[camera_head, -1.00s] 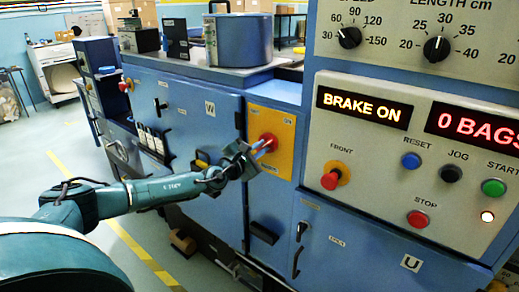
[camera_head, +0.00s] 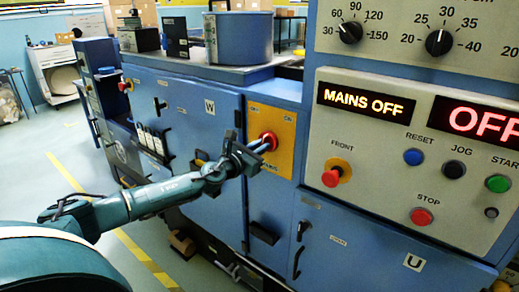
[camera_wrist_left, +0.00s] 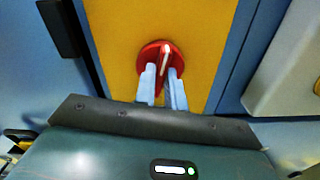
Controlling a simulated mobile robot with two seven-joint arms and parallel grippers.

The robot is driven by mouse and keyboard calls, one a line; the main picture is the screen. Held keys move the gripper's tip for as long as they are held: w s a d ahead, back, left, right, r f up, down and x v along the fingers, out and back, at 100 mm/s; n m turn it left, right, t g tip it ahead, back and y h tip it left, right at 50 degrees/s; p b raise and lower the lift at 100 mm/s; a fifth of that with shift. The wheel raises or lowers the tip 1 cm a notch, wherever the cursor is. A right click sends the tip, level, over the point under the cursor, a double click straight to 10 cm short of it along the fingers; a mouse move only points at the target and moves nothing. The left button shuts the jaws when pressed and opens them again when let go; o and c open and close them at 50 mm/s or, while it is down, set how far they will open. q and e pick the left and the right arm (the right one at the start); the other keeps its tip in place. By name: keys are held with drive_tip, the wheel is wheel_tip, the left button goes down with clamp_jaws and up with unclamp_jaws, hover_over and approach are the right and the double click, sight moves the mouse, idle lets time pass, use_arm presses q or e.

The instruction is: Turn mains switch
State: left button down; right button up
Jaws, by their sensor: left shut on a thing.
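The mains switch is a red rotary knob (camera_head: 268,141) on a yellow plate (camera_head: 285,155) on the blue machine's front. In the left wrist view the red knob (camera_wrist_left: 160,50) carries a white line on its handle, tilted slightly from upright. My left gripper (camera_head: 260,146) is at the knob; in the left wrist view its two pale fingers (camera_wrist_left: 162,82) are shut on the handle, one on each side. The left display (camera_head: 366,103) reads "MAINS OFF" and the right display (camera_head: 485,122) reads "OFF". My right gripper is not in view.
The grey control panel right of the switch has a red FRONT knob (camera_head: 336,173), a blue RESET button (camera_head: 413,157), a black JOG button (camera_head: 453,169) and a red STOP button (camera_head: 421,217). A dark handle (camera_head: 263,233) sticks out below the yellow plate.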

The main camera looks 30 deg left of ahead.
use_arm(q)
drive_tip(key=n+p, duration=0.1)
drive_tip(key=n, duration=1)
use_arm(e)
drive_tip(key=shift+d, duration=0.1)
use_arm(q)
drive_tip(key=shift+n, duration=0.4)
drive_tip(key=c, duration=1.5)
unclamp_jaws()
drive_tip(key=shift+o, duration=0.2)
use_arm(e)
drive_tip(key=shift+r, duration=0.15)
